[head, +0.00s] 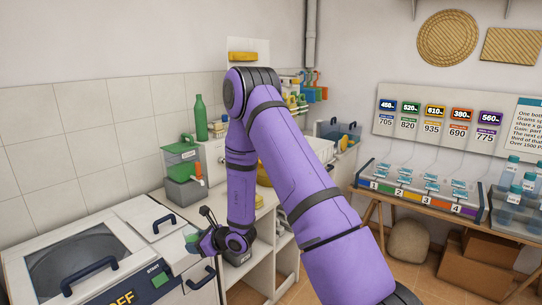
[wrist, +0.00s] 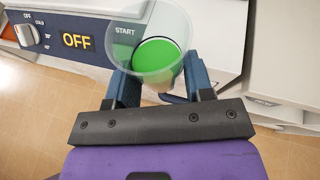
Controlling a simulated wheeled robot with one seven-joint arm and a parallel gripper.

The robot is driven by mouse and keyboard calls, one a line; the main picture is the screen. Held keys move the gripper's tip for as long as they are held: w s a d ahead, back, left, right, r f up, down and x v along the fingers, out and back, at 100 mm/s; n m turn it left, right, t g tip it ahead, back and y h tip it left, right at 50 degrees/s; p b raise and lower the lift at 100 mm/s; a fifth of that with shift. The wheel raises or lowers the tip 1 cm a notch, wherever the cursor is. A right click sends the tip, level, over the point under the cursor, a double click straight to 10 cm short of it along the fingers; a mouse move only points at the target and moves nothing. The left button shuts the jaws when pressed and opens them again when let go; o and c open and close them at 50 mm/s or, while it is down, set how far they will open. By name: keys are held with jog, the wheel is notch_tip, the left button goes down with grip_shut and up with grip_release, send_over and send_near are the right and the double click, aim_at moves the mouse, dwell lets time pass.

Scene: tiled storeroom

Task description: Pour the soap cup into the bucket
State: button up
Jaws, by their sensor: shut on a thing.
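The soap cup (wrist: 157,52) is a clear cup with bright green liquid in it. My gripper (wrist: 158,80) is shut on the cup, with one dark blue finger on each side. In the head view my gripper (head: 197,238) is low at the left, near the front of the white machine; the cup there is small and hard to make out. In the wrist view the cup is over the machine's front edge, by the START label. I cannot pick out the bucket for certain; my arm covers part of the counter.
The white machine (head: 110,240) has a window lid, dark handles and an OFF display (wrist: 77,40). A dispenser with green liquid (head: 182,155) and an orange tap stands behind, with a green bottle (head: 201,118). A table with numbered trays (head: 420,190) is at the right.

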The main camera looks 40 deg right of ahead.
jog(key=shift+w+r, duration=0.15)
jog(key=shift+r, duration=0.25)
dwell(0.4)
